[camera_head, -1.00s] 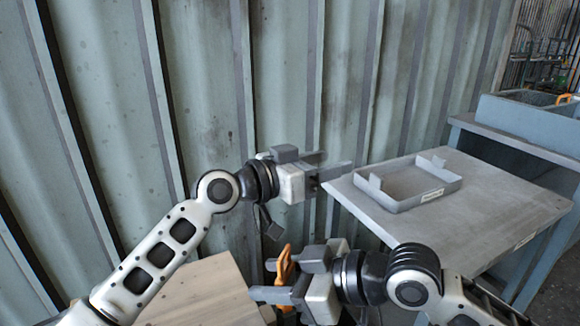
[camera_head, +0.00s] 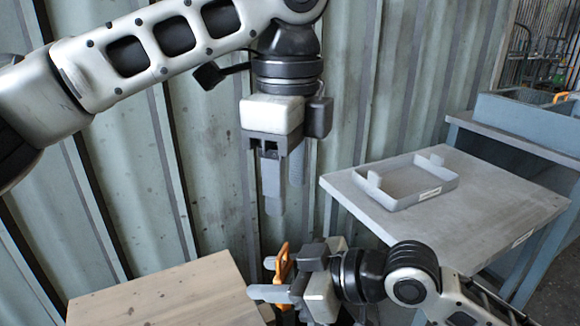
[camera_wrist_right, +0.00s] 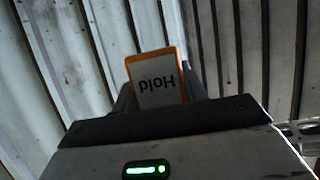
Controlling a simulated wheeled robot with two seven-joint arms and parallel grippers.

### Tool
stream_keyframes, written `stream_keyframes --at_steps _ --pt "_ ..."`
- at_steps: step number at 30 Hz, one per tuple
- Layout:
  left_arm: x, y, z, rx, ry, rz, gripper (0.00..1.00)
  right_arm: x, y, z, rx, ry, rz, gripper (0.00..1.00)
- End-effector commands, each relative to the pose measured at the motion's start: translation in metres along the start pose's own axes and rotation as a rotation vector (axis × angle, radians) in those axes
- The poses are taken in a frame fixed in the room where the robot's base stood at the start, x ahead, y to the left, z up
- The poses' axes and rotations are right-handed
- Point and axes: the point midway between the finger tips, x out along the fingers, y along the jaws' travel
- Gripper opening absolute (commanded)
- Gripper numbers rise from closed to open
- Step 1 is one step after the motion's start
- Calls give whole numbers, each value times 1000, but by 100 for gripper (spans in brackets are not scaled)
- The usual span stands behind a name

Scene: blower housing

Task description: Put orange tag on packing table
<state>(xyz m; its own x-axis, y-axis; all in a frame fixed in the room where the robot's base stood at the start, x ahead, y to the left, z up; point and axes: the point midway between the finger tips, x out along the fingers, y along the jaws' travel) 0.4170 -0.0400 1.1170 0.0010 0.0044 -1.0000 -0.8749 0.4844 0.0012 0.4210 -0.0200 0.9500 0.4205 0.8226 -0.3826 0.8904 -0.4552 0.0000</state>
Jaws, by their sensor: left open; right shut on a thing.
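The orange tag (camera_head: 283,262) is held in my right gripper (camera_head: 276,278), low in the middle of the head view. In the right wrist view the tag (camera_wrist_right: 158,80) shows a white face with the word "Hold", upside down, and an orange rim between the fingers. My left gripper (camera_head: 283,185) is open and empty. It points down and appears above the tag in the head view. A grey table (camera_head: 490,220) with a label on its front edge stands at the right; I cannot tell for certain that it is the packing table.
A grey open tray (camera_head: 408,195) with a label sits on the grey table's back part. The table's front is bare. A wooden surface (camera_head: 165,295) is at the lower left. A blue bin (camera_head: 520,117) stands behind right, with an orange item (camera_head: 563,97). A corrugated wall closes the back.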

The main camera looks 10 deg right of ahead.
Motion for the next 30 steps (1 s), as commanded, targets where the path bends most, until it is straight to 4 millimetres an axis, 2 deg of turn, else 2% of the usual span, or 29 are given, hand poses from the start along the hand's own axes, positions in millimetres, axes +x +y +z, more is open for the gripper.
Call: stream_keyframes --at_steps 9,15,21,30 --pt "61 1 0 -1 2 3 52 0 0 0 0 0 0 21" --pt "91 0 0 -2 3 0 52 0 0 0 0 0 0 21" --pt "105 0 0 -3 4 -1 52 0 0 0 0 0 0 21" --pt "107 0 0 -3 4 -1 52 0 0 0 0 0 0 21"
